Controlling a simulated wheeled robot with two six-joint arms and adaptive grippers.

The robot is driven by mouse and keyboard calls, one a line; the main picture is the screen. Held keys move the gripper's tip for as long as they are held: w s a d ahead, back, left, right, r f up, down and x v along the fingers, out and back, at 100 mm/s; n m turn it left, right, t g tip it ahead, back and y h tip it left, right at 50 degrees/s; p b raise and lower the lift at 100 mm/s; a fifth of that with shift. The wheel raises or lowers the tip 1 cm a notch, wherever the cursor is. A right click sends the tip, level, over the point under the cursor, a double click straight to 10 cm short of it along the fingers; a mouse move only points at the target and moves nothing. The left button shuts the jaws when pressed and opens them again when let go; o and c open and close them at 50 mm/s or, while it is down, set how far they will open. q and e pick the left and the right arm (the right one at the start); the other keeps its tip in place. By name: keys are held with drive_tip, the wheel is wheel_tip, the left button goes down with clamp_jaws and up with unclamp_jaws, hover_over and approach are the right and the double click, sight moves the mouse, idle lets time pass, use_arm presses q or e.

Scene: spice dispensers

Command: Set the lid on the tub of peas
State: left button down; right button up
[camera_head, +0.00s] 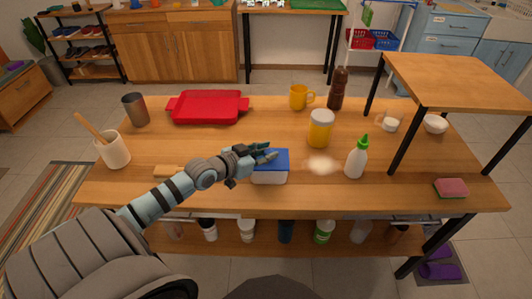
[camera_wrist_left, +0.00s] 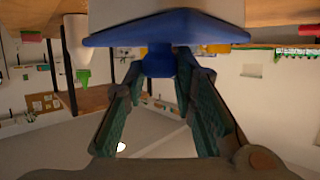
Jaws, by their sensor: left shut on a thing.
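The blue lid (camera_head: 270,156) lies over the white tub (camera_head: 268,178) near the middle front of the table. It looks level and close to the rim; I cannot tell whether it is fully seated. No peas show, as the lid covers the tub's opening. My left gripper (camera_head: 268,152) reaches in from the left over the lid. In the left wrist view the fingers (camera_wrist_left: 160,68) are shut on the knob of the blue lid (camera_wrist_left: 165,30), with part of the white tub (camera_wrist_left: 140,9) beyond it. My right gripper is not in view.
A white bottle with a green cap (camera_head: 356,160) and a yellow jar (camera_head: 320,130) stand right of the tub. A pale blurry patch (camera_head: 322,164) lies between. A red tray (camera_head: 208,107) is behind, a utensil crock (camera_head: 114,150) left. A raised shelf (camera_head: 455,78) stands right.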

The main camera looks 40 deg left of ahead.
use_arm(q)
drive_tip(key=c, duration=1.3)
unclamp_jaws()
drive_tip(key=shift+r, duration=0.2)
drive_tip(key=p+v, duration=1.2)
